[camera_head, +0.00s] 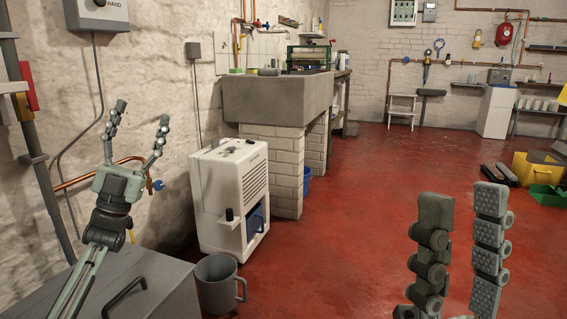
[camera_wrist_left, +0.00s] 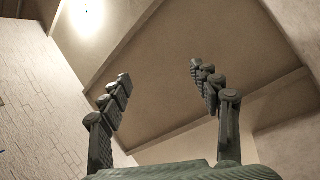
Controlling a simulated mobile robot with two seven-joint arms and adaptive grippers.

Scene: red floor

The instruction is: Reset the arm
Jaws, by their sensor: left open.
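My left gripper (camera_head: 141,126) is raised at the left of the head view, fingers pointing up and spread apart, with nothing between them. Its two fingers also show in the left wrist view (camera_wrist_left: 161,82), apart and empty against the ceiling (camera_wrist_left: 190,60). My right gripper (camera_head: 462,205) is at the lower right of the head view, with its two fingers upright and a gap between them. Nothing shows between the right fingers. The right gripper's base is cut off by the bottom edge.
A grey metal box (camera_head: 165,290) with a handle stands below my left arm. A grey mug-shaped bucket (camera_head: 217,290) and a white dehumidifier-like unit (camera_head: 215,185) stand beside it. A concrete sink (camera_head: 270,100) rests on white brick. The red floor (camera_head: 350,200) is clear in the middle.

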